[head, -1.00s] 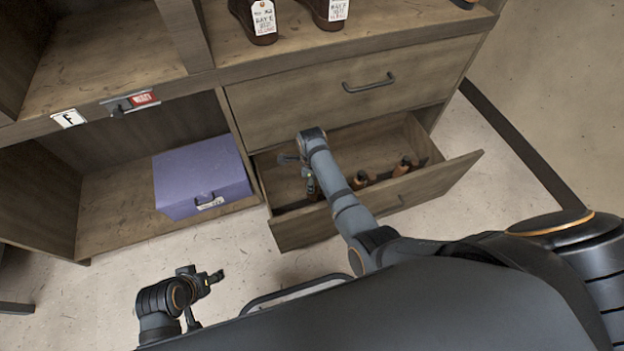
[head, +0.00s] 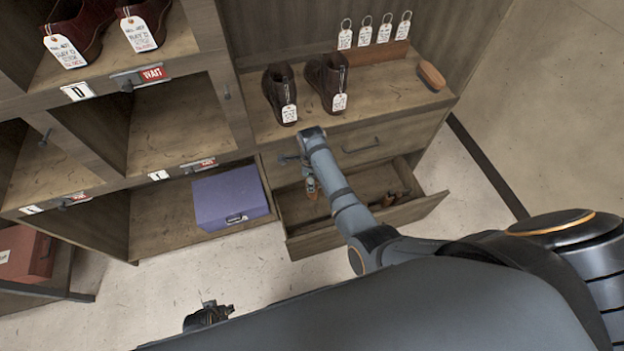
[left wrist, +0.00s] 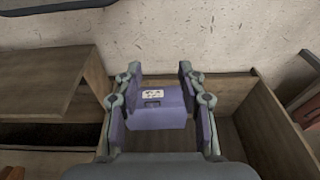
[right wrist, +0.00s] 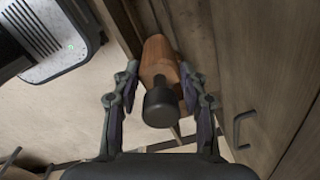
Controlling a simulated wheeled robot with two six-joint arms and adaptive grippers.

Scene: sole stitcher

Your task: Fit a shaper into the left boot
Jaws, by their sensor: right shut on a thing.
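Two dark brown boots stand upright on the shelf above the drawers in the head view, each with a white tag: the left-hand one (head: 279,84) and the right-hand one (head: 323,74). My right gripper (head: 310,183) points down in front of the cabinet, over the open drawer and lower than the boots. In the right wrist view it (right wrist: 165,82) is shut on a wooden shaper (right wrist: 158,58) with a black knob. My left gripper (head: 208,314) is low at the picture's bottom. In the left wrist view its fingers (left wrist: 157,80) are apart and empty.
A brush (head: 431,75) and hanging tags (head: 365,34) are right of the boots. Bare floor lies in front.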

